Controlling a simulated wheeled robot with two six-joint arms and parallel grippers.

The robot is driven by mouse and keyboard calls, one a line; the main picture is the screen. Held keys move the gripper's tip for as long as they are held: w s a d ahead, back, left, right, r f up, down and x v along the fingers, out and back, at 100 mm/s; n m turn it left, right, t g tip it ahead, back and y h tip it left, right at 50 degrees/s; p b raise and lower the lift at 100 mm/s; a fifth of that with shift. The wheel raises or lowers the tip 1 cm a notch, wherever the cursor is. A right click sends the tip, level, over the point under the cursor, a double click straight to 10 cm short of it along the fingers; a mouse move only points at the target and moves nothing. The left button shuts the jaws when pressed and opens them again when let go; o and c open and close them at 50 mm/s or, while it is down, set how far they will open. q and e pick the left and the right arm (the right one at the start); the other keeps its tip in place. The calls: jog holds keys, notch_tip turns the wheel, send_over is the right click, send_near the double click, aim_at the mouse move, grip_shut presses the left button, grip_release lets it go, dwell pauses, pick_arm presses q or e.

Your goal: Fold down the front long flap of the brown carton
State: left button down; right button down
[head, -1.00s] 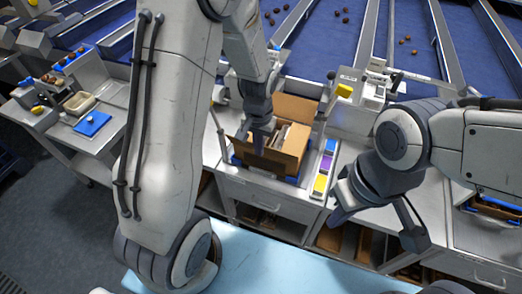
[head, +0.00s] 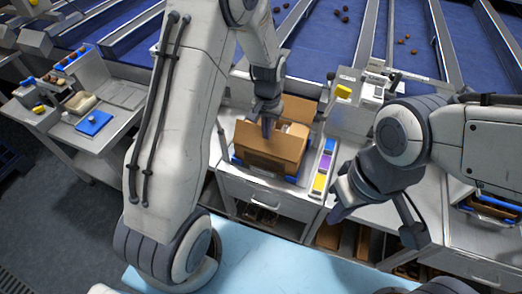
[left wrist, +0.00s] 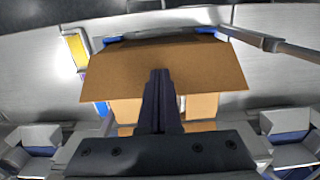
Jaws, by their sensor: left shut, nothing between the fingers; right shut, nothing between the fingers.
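The brown carton (head: 272,164) stands on the workbench, with pale contents partly showing inside. Its front long flap (head: 285,142) is tilted upward and covers part of the opening; it fills the upper middle of the left wrist view (left wrist: 200,65). Its back flap (head: 298,107) stands up. My left gripper (head: 267,133) is shut and empty at the front flap's upper edge. In the left wrist view its fingertips (left wrist: 159,73) overlap the flap; I cannot tell whether they touch. My right gripper (head: 338,213) is shut and empty, right of and in front of the carton.
A strip of yellow, purple and blue blocks (head: 325,163) lies right of the carton. Blue holder pieces sit at its base. A thin rod (head: 221,130) stands at its left. A side table with a blue tray (head: 93,123) is at the left. Blue belts run behind.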

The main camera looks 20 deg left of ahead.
pick_arm(q)
jog(key=shift+w, duration=1.45)
jog(key=shift+f+b, duration=1.45)
jog(key=shift+f, duration=1.05)
jog(key=shift+r, duration=0.15)
notch_tip(320, 180, up, 11)
jog(key=p, duration=0.8)
jog(key=shift+p, duration=0.35)
